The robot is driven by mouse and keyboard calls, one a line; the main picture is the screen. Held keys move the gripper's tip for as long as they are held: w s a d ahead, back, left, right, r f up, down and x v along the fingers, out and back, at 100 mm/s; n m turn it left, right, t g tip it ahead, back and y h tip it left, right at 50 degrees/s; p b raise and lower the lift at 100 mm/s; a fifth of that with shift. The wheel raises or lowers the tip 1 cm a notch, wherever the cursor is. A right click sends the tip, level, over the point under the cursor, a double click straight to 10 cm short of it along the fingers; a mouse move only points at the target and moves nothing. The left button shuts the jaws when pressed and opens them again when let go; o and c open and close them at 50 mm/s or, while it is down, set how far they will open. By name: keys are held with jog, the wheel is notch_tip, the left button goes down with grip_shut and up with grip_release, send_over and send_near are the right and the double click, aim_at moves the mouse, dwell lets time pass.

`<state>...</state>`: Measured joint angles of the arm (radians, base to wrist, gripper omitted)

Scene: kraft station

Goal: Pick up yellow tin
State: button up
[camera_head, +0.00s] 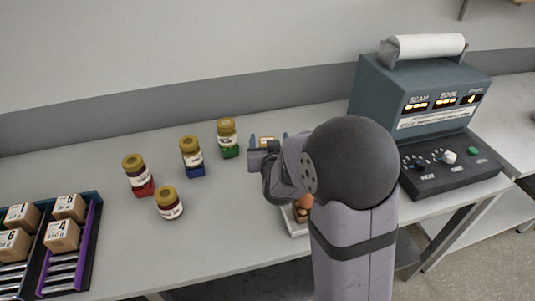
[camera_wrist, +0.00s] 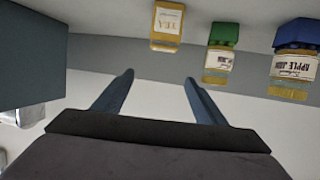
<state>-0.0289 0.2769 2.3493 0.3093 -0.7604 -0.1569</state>
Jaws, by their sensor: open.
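The yellow tin (camera_wrist: 167,27) has a white label reading TEA and stands beyond my fingertips in the wrist view, which appears upside down. In the head view only a small part of the tin (camera_head: 267,142) shows, mostly hidden behind my wrist. My gripper (camera_wrist: 159,78) is open, its two blue fingers apart with nothing between them. The tin lies roughly in line with the gap, apart from the fingers. In the head view the gripper (camera_head: 268,137) points away toward the back of the table.
Jars with green (camera_head: 228,138), blue (camera_head: 191,157) and red (camera_head: 138,175) bases stand left of my gripper, with another jar (camera_head: 169,203) in front. A rack (camera_head: 94,231) of boxes is far left. A teal machine (camera_head: 426,105) stands right. A white tray (camera_head: 290,222) is partly hidden by my arm.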

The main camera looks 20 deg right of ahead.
notch_tip(320, 180, down, 5)
jog(key=shift+r, duration=0.15)
jog(key=shift+r+p+x, duration=0.15)
jog(key=shift+p+x, duration=0.6)
jog(key=shift+x, duration=0.85)
jog(key=shift+r+p+x, duration=0.15)
jog(key=shift+p+x, duration=0.6)
jog(key=shift+x, duration=0.8)
jog(key=shift+w+f, duration=0.25)
jog(key=shift+w, duration=0.4)
jog(key=c, duration=1.3)
